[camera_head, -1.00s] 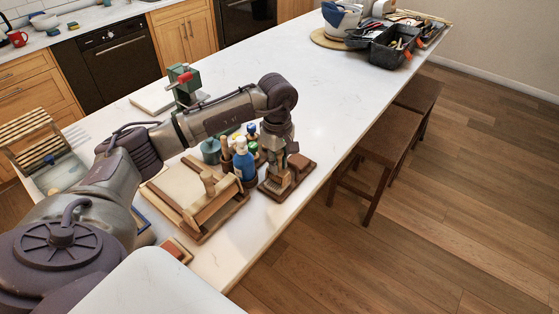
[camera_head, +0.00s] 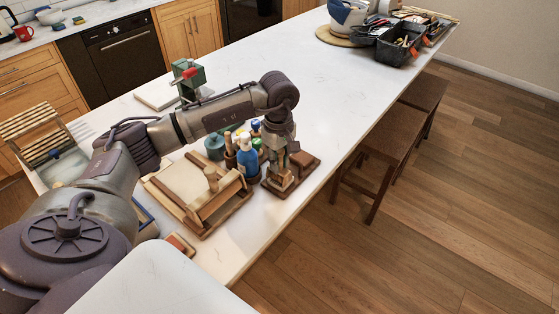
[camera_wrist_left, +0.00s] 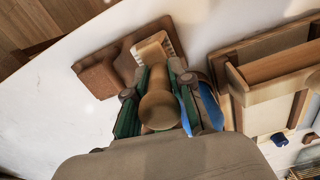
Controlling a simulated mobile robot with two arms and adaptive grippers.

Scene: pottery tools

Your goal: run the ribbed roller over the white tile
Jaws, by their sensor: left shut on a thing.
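My left gripper (camera_head: 281,172) points down at the counter's right side, over a brown wooden stand (camera_head: 304,163). In the left wrist view its fingers (camera_wrist_left: 158,104) are shut on a round tan wooden handle, seen end-on. A pale ribbed piece (camera_wrist_left: 153,47) shows just beyond, at the brown stand (camera_wrist_left: 103,75); I take both as the ribbed roller, their joint being hidden. Whether it touches the stand is unclear. A flat white tile (camera_head: 152,99) lies farther back, beside a green device. My right gripper is not in view.
A wooden tray (camera_head: 205,231) with a pale board and upright handle stands left of the gripper. Blue-and-white bottle (camera_head: 247,160) and other bottles stand close beside it. The green device (camera_head: 190,78) is behind my arm. The counter's middle is clear; stools stand right.

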